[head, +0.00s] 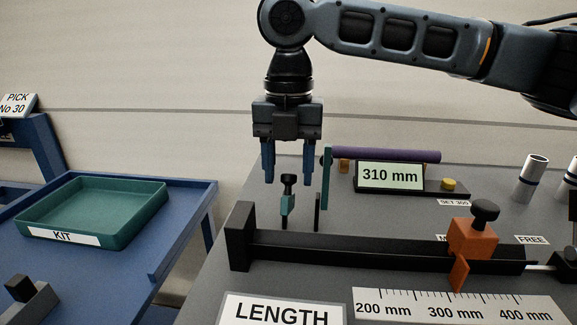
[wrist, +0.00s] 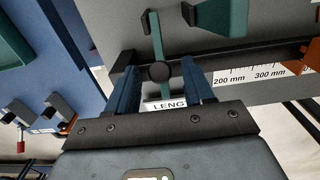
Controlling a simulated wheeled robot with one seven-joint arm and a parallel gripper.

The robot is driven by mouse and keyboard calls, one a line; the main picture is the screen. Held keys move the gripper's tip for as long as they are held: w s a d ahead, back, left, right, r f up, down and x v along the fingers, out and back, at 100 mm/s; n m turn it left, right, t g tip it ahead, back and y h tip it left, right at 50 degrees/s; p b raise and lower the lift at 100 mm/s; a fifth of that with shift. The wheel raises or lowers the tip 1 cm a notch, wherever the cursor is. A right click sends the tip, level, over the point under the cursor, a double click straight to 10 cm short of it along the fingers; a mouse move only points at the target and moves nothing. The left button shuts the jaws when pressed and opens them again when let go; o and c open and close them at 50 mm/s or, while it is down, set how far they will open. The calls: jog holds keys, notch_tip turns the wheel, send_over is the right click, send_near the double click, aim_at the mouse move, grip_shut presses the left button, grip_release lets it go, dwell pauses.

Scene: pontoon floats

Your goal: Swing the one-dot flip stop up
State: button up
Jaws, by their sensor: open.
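A teal flip stop (head: 287,205) with a black knob (head: 289,180) on top stands behind the left part of the black rail. A taller, thin teal upright (head: 326,175) stands just right of it. I can make out no dots on either. My gripper (head: 288,178) points down and is open, with its blue fingers apart on either side of the black knob. In the wrist view, the round black knob (wrist: 158,72) shows between the fingers, with a long teal bar (wrist: 156,40) beyond it. I cannot tell whether the fingers touch anything.
The black rail (head: 350,250) carries an orange slider (head: 472,238) with a knob, above a millimetre scale (head: 455,306). A 310 mm display (head: 390,176) and a purple bar (head: 388,155) stand behind. A green kit tray (head: 95,210) sits on the blue bench at left.

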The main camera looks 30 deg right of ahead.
jog(key=shift+c, duration=0.2)
grip_shut()
dwell(0.4)
